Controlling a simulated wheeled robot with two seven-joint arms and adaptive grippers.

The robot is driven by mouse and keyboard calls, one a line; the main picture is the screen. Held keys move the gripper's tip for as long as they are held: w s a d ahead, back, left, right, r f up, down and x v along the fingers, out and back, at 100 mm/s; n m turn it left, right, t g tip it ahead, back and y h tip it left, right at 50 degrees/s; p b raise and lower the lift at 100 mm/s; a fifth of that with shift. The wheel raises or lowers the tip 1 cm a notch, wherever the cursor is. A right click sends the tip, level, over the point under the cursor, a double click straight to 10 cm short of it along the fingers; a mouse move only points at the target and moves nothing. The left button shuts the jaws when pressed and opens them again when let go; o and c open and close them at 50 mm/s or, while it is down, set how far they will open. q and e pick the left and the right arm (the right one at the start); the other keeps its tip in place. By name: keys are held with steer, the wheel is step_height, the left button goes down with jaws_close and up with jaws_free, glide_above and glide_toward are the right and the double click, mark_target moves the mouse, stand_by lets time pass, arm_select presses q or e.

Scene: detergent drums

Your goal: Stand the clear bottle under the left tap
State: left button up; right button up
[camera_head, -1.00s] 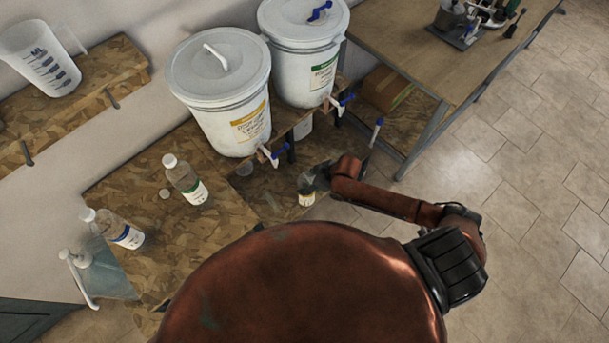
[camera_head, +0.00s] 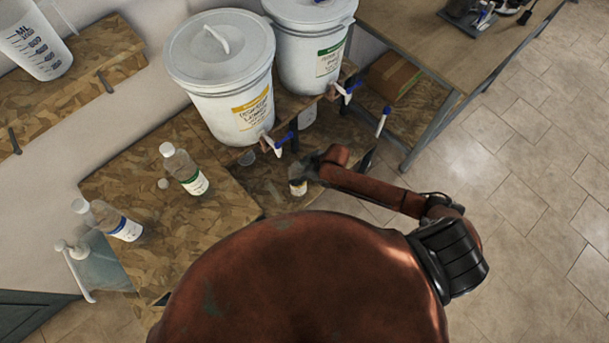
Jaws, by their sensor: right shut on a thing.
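My right gripper (camera_head: 305,171) is shut on a small clear bottle (camera_head: 298,187) with a pale, yellowish label. The gripper hides part of the bottle's upper portion. The bottle looks roughly upright, over the low board, a little right of and nearer to me than the left tap (camera_head: 276,147). I cannot tell whether its base touches the board. The left tap has a blue lever and sits on the white drum (camera_head: 222,85) with the yellow label. The right tap (camera_head: 346,92) is on the green-label drum (camera_head: 308,60). My left gripper is out of view.

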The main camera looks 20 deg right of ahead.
steer(key=w+a, duration=0.4)
steer(key=a, duration=0.1)
steer(key=shift+w, duration=0.3)
steer(key=shift+f, duration=0.1)
steer(key=shift+s+p, duration=0.1)
steer(key=shift+p, duration=0.6)
stand_by(0.9)
steer(key=shift+f, duration=0.45)
stand_by(0.5)
stand_by(0.7)
steer(key=o, duration=0.9)
steer(key=shift+o, duration=0.4)
